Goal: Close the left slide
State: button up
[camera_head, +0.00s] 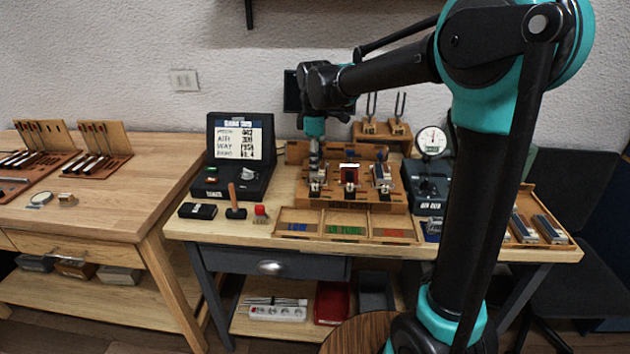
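A wooden fixture (362,203) stands on the workbench, with several small mechanisms in a row. The left slide seems to belong to the leftmost station (316,187), which has light metal and dark parts. My gripper (314,163) points down right over this left station. Whether it touches the station, and whether the slide is open or shut, I cannot tell. The fingers are small and dark here, so their opening is unclear.
A black console with a screen (240,140) stands left of the fixture. A dial gauge (432,140) stands right. A divided tray (345,226) lies in front. Tuning forks (385,125) stand behind. My arm hides part of the bench's right side.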

aim_at(315, 184)
notch_tip(315, 184, down, 6)
jog(key=shift+r, duration=0.1)
dwell(0.4)
grip_shut()
